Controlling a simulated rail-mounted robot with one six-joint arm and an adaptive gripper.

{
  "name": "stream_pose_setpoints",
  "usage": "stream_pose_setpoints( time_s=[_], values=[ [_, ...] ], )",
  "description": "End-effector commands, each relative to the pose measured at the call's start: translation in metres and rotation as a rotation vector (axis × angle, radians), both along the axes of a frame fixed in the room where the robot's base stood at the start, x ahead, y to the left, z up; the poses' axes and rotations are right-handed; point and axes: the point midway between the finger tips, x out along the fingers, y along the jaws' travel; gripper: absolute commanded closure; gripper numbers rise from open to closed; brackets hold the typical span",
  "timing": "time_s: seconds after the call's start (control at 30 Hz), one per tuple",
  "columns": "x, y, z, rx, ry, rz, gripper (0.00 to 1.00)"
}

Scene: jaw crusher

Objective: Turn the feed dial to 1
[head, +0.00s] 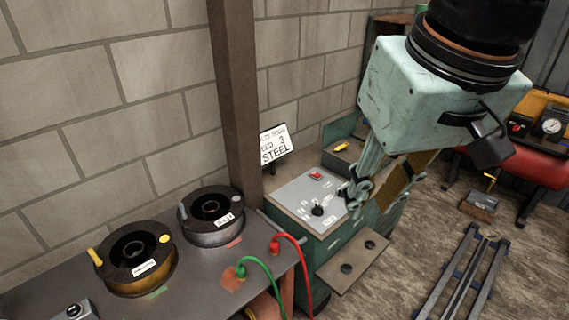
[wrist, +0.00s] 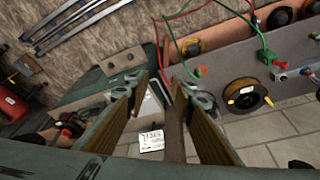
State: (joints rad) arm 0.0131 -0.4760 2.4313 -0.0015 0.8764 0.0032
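The feed dial appears to be the small black knob (head: 317,210) on a light grey control panel (head: 296,191) atop a green cabinet. Its pointer setting is too small to read. My gripper (head: 354,193) hangs just right of the panel in the head view, beside the knob and apart from it as far as I can see. In the wrist view my gripper (wrist: 162,82) shows two fingers with a clear gap and nothing held. Part of the panel (wrist: 152,104) shows between them; the left finger hides the rest, and I cannot make out the dial there.
A white sign (head: 275,145) behind the panel shows "3" and "STEEL". Two wire spools (head: 135,258) stand on the bench at left. Red (head: 291,240) and green cables (head: 257,263) loop near the cabinet. A brown post (head: 234,90) rises behind. Metal rails (head: 465,275) lie on the floor.

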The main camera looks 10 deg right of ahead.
Motion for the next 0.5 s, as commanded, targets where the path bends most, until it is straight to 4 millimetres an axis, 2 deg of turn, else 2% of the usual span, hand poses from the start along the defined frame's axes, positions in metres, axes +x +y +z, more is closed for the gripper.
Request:
stream_pose_setpoints(
  time_s=[0.5],
  values=[
    [0.080, -0.009, -0.002, 0.002, 0.048, -0.024, 0.77]
  ],
)
